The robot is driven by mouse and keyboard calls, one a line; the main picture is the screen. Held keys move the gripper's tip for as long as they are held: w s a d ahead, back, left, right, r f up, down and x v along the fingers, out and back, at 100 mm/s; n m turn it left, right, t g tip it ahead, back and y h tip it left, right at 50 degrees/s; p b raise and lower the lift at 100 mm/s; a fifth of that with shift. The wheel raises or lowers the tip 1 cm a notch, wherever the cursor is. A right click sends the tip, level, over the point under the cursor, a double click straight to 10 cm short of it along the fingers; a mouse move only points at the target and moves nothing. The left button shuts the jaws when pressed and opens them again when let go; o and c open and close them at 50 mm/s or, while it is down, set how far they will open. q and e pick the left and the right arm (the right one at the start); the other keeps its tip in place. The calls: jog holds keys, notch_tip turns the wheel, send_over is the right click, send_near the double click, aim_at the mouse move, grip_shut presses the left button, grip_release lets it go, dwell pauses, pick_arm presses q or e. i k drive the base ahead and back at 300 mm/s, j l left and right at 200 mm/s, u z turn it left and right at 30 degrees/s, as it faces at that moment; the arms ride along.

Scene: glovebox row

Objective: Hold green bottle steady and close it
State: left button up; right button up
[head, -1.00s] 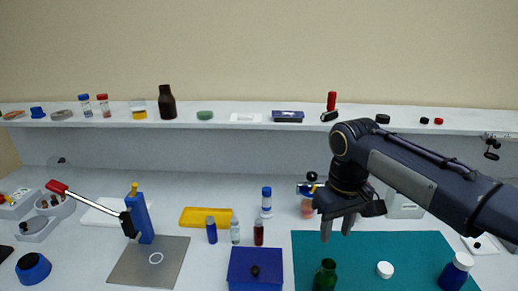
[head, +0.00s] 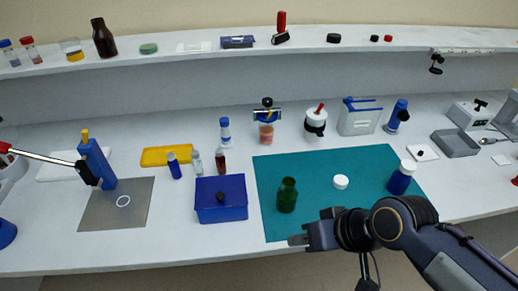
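The green bottle (head: 287,195) stands upright on the teal mat (head: 370,165), left of the mat's middle, with its mouth uncovered. A white round cap (head: 340,182) lies on the mat to the right of the bottle, apart from it. My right gripper (head: 298,240) is at the front edge of the mat, in front of the bottle, pointing left. It does not appear to touch bottle or cap. Its fingers are seen edge-on, so their opening is unclear. My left gripper is not in view.
A blue bottle with a white cap (head: 402,177) stands at the mat's right side. A blue box (head: 221,200) is just left of the mat. Several small vials and a yellow tray (head: 166,155) stand behind it. The back half of the mat is clear.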

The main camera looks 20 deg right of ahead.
aim_at(287, 193)
jog(key=k+z, duration=0.1)
jog(key=z, duration=1.35)
